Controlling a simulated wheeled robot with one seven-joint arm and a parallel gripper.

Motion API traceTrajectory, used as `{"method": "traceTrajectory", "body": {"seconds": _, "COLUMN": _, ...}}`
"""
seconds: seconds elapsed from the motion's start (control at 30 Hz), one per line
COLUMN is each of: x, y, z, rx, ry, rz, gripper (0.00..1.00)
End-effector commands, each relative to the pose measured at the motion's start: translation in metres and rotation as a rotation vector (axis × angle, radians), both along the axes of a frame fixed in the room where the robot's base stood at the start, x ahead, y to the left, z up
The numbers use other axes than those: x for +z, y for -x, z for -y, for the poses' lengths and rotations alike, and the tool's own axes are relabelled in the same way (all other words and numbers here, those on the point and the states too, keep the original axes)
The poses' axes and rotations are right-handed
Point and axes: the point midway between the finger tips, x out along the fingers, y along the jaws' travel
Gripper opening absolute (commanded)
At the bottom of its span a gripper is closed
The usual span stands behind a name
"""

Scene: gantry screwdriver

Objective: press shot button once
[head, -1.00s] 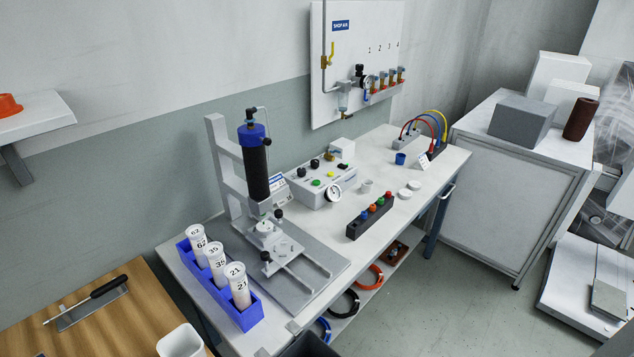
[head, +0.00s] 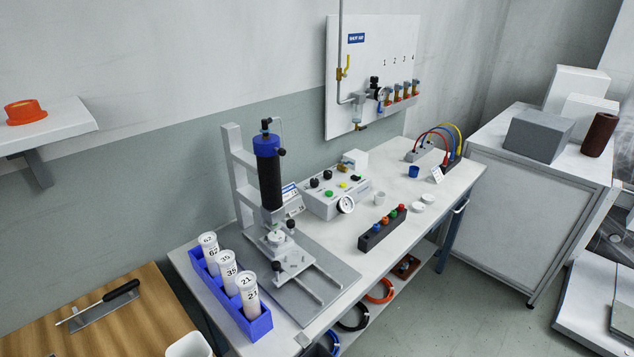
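A light grey control box (head: 336,196) stands on the white workbench, right of the dispensing stand. Its top carries black knobs, a green button (head: 329,193), a yellow button (head: 343,185) and a small dark display. A round gauge (head: 346,204) sits at its front. I cannot read any label, so I cannot tell which button is the shot button. The dispensing stand (head: 234,160) holds a black cylinder with a blue cap (head: 267,145) above a small fixture (head: 277,243). My gripper is not in view.
A blue rack (head: 262,326) with numbered tubes stands at the bench's left end. A black block with coloured caps (head: 369,240) lies near the front edge. White caps and a blue cup (head: 414,171) are farther right. A shop air panel (head: 372,75) hangs on the wall.

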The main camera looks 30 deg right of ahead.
Motion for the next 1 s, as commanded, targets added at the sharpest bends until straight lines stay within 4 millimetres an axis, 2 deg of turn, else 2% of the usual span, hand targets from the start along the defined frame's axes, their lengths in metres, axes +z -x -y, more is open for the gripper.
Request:
{"method": "traceTrajectory", "body": {"seconds": 0.37, "x": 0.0, "y": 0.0, "z": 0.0, "rx": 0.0, "ry": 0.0, "rz": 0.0, "gripper": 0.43}}
{"method": "traceTrajectory", "body": {"seconds": 0.47, "x": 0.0, "y": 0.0, "z": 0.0, "rx": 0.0, "ry": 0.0, "rz": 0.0, "gripper": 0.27}}
{"method": "traceTrajectory", "body": {"seconds": 0.6, "x": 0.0, "y": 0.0, "z": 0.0, "rx": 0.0, "ry": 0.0, "rz": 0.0, "gripper": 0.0}}
{"method": "traceTrajectory", "body": {"seconds": 1.0, "x": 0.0, "y": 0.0, "z": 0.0, "rx": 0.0, "ry": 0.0, "rz": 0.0, "gripper": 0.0}}
